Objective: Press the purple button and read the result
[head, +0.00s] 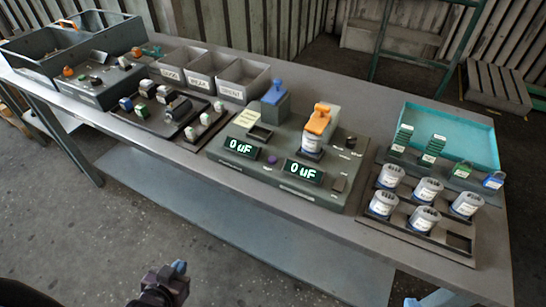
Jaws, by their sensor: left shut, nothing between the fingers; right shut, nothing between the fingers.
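The purple button (272,160) is a small round knob on the front of a grey-green test station (215,149), between two lit displays. The left display (241,148) and the right display (304,172) both read "0 uF". A white cylinder (312,143) sits on the station under an orange-topped clamp (320,120); a blue-topped clamp (274,94) stands to its left. My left gripper (179,267) is shut and empty, low in the picture in front of the table, well away from the button.
Right of the station, a tray (458,242) holds several white cylinders, with a teal bin (470,136) behind. To the left are a dark tray of small parts (146,122), labelled grey bins (241,78) and larger grey boxes (40,62). The table's front strip is clear.

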